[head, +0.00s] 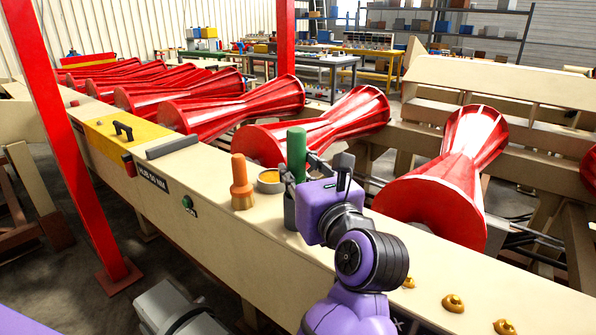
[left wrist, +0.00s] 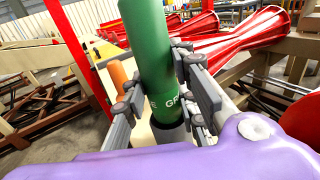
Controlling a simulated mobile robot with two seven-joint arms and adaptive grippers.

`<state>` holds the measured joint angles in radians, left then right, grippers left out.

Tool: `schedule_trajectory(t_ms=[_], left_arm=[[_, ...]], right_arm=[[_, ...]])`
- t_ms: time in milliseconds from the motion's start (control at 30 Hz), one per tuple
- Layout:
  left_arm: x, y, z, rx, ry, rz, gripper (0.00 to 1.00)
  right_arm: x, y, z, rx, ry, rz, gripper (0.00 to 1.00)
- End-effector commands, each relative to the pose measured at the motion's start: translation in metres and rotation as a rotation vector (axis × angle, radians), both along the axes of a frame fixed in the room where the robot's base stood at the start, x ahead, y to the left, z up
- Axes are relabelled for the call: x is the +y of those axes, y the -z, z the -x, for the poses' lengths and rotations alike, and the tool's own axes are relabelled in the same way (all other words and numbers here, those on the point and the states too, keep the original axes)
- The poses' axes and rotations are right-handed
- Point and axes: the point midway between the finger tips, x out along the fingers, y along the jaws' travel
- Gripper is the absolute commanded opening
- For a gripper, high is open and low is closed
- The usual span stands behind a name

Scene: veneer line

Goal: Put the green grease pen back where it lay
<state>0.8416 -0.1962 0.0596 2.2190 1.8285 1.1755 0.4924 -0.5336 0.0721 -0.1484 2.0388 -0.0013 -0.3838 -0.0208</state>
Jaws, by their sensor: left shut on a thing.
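The green grease pen (head: 297,148) is upright above the pale beam, and its lettered side shows large in the left wrist view (left wrist: 150,45). My left gripper (head: 301,174) is shut around it, with the grey fingers on both sides in the left wrist view (left wrist: 165,92). A dark grey cylinder (head: 289,212) stands directly below the pen; it also shows under the pen in the left wrist view (left wrist: 168,131). The fingers hide the junction, so I cannot tell whether the pen's end is inside it. My right gripper is not in view.
An orange bottle-shaped thing (head: 241,184) and a small cup with yellow content (head: 269,181) stand left of the pen on the beam (head: 235,235). Red tapered rollers (head: 315,125) lie close behind. Brass knobs (head: 453,303) sit at the right front.

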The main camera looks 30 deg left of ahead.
Motion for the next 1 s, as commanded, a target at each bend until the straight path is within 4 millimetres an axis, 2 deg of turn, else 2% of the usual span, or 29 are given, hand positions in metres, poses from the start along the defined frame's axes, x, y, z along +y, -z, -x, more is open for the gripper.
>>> schedule_trajectory(t_ms=[33, 67, 200, 567, 767, 1000], left_arm=[[0.0, -0.001, 0.0, -0.002, 0.001, -0.001, 0.0], [0.0, -0.001, 0.0, -0.002, 0.001, -0.001, 0.3], [0.0, -0.001, 0.0, -0.002, 0.001, -0.001, 0.48], [-0.003, 0.001, 0.002, 0.001, 0.001, 0.002, 0.48], [-0.027, 0.001, 0.02, 0.002, 0.004, 0.003, 0.48], [-0.067, 0.0, 0.052, 0.003, 0.003, 0.002, 0.48]], right_arm=[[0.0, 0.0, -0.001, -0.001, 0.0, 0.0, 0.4], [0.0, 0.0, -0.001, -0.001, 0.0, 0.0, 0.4], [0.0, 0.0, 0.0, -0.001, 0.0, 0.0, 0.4], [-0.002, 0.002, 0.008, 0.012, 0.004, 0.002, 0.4], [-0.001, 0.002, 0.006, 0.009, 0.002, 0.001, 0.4], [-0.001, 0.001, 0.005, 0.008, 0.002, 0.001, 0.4]])
